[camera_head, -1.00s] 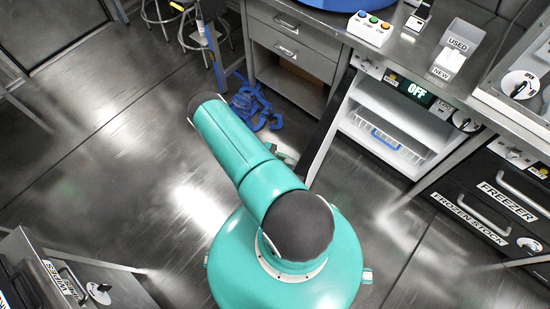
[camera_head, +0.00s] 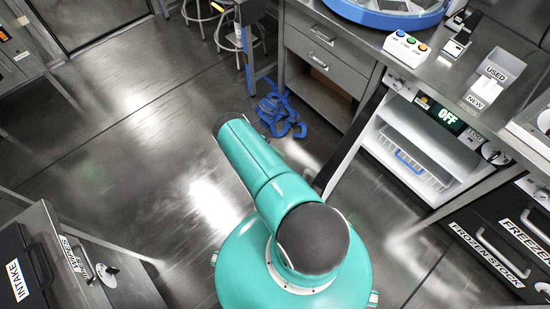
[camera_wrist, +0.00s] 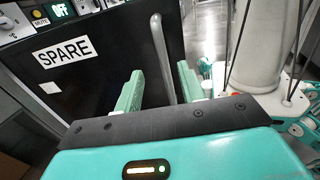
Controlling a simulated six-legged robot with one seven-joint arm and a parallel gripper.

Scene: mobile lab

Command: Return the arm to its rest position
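My teal arm (camera_head: 262,170) shows in the head view, reaching up and left from its round base, with a dark grey joint cap at the near end. My gripper is hidden in that view. In the wrist view my gripper (camera_wrist: 160,88) has its two green fingers well apart, with nothing held between them. A black panel (camera_wrist: 100,75) with a SPARE label stands beyond the fingers. Its pale upright bar handle (camera_wrist: 160,50) shows through the gap between them. I cannot tell how far the handle is from the fingertips.
A white compartment (camera_head: 440,170) with a wire basket (camera_head: 413,160) stands open beneath the counter at right. Freezer drawers (camera_head: 500,245) are at lower right, an INTAKE cabinet (camera_head: 25,270) at lower left. Blue coiled straps (camera_head: 280,113) lie on the floor near stools. The floor at left is clear.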

